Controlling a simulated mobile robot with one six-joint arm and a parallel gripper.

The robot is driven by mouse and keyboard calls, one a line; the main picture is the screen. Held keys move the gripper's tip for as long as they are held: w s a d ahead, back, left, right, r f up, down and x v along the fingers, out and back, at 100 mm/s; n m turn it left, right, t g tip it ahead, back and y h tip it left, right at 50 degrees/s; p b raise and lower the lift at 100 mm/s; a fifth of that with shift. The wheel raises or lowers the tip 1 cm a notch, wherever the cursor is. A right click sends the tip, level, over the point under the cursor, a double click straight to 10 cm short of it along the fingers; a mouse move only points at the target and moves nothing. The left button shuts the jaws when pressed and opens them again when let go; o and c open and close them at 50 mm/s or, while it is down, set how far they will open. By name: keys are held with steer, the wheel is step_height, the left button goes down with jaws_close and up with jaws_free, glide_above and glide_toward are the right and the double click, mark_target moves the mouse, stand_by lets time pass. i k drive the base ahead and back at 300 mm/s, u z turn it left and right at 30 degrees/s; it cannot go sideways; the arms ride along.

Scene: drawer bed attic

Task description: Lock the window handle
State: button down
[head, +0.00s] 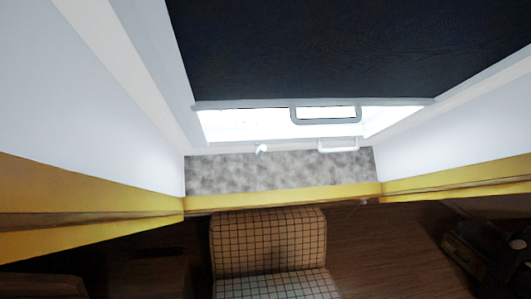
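A roof window (235,124) is in the upper middle of the head view, mostly covered by a dark blind (330,50). A grey loop handle (325,120) is on the blind's lower bar. A white bar-shaped handle (338,149) is on the lower window frame, below and slightly right of the loop. A small white fitting (261,149) sits further left on the same lower edge. I cannot tell from this view which fitting is the window handle, or whether any is locked. My gripper is not in view.
A grey mottled sill (270,174) with a yellow edge (280,198) runs below the window. A checked chair (268,240) stands on dark wooden floor (385,255) in front of it. A dark object (485,245) is at lower right. White sloping walls flank the window.

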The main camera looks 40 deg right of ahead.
mark_target(261, 148)
steer(key=z, duration=0.7)
steer(key=k, duration=0.15)
steer(key=u, duration=2.85)
steer(key=k, duration=0.85)
steer(key=z, duration=1.2)
